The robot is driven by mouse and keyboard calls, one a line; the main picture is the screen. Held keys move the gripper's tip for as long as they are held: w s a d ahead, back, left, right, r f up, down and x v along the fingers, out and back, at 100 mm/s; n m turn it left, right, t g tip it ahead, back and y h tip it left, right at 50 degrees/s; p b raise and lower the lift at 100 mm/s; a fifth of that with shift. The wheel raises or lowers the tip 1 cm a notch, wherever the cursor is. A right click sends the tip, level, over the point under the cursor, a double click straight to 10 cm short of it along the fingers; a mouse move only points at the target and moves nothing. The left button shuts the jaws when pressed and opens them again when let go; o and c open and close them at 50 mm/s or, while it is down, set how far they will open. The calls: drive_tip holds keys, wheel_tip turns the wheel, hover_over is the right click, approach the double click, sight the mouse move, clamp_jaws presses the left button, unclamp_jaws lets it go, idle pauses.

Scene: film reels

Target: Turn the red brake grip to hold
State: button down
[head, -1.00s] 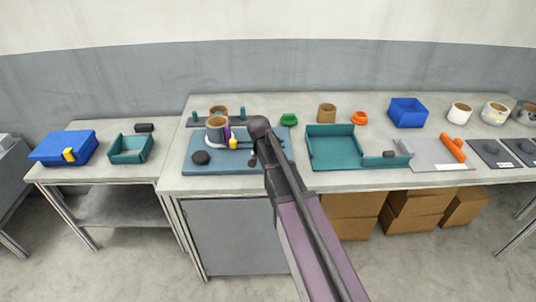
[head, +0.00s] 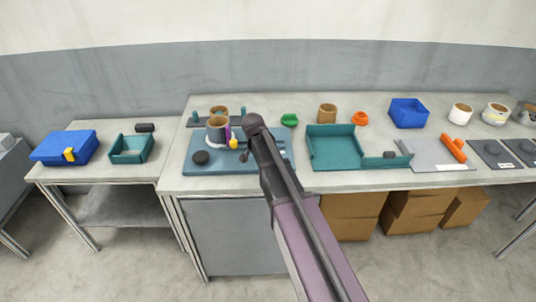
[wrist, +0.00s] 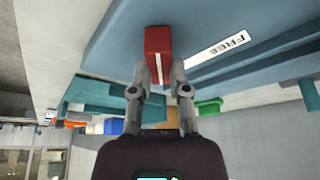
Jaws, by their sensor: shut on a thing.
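The red brake grip (wrist: 158,42) shows in the wrist view as a red block with a white line along it. It stands on a blue-teal base (wrist: 110,30), which also shows in the head view (head: 205,169). A white label reading "FREE" (wrist: 217,50) lies to the right of the grip in the wrist view. My gripper (wrist: 159,70) is shut on the red grip, a finger on each side. My wrist and arm hide the grip in the head view. I see no hold label.
A teal tray (head: 334,155) stands to the right.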

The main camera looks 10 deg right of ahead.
drive_tip(key=c, duration=0.6)
unclamp_jaws()
drive_tip(key=shift+s+n, duration=0.1)
drive_tip(key=shift+n, duration=0.4)
